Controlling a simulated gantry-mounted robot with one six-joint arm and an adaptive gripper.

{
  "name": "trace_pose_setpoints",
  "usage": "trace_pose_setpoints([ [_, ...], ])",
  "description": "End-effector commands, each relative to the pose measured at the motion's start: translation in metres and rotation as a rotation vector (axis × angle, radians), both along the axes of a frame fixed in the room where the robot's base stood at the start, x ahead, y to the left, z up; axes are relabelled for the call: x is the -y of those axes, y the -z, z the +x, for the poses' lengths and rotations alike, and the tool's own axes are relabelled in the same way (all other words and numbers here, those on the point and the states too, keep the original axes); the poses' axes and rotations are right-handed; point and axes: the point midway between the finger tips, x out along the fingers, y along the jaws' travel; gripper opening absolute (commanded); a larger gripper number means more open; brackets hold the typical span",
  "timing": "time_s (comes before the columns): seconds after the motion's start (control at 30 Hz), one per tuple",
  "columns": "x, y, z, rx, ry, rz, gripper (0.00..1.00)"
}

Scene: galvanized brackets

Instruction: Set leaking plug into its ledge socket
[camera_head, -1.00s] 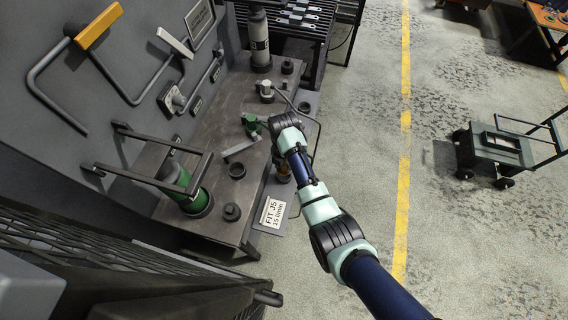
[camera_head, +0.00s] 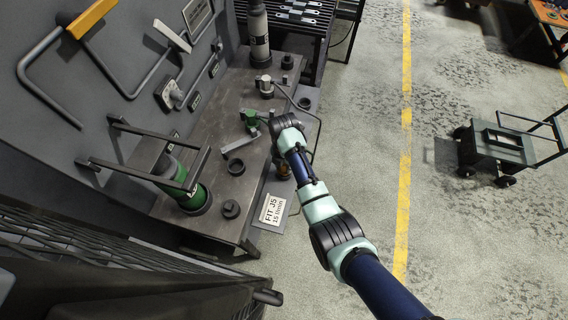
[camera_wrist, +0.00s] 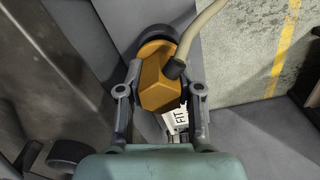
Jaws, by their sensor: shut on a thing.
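My gripper (camera_wrist: 160,100) is shut on the orange plug (camera_wrist: 157,85), with one grey finger on each side of its faceted body. A pale hose (camera_wrist: 192,42) runs from the plug toward the top right. The plug's round end lies at a dark round ring (camera_wrist: 183,35); I cannot tell whether it sits inside it. In the head view the plug (camera_head: 283,169) shows as a small orange patch below my wrist, at the bench's right edge. Near it is a ledge with the "FIT J5 15 l/min" card (camera_head: 272,210).
A green valve (camera_head: 250,118) and its grey lever stand left of my wrist. The floor to the right is clear up to a cart (camera_head: 495,145).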

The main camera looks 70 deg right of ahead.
Motion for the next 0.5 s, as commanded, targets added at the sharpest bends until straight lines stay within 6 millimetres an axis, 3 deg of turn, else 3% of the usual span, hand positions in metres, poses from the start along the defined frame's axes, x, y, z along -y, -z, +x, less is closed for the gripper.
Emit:
trace_pose_setpoints([
  [0.33, 0.0, 0.013, 0.0, 0.001, 0.0, -0.001, 0.0],
  [0.37, 0.0, 0.012, 0.0, 0.001, 0.0, -0.001, 0.4],
  [0.5, 0.0, 0.011, 0.0, 0.001, 0.0, -0.001, 0.63],
])
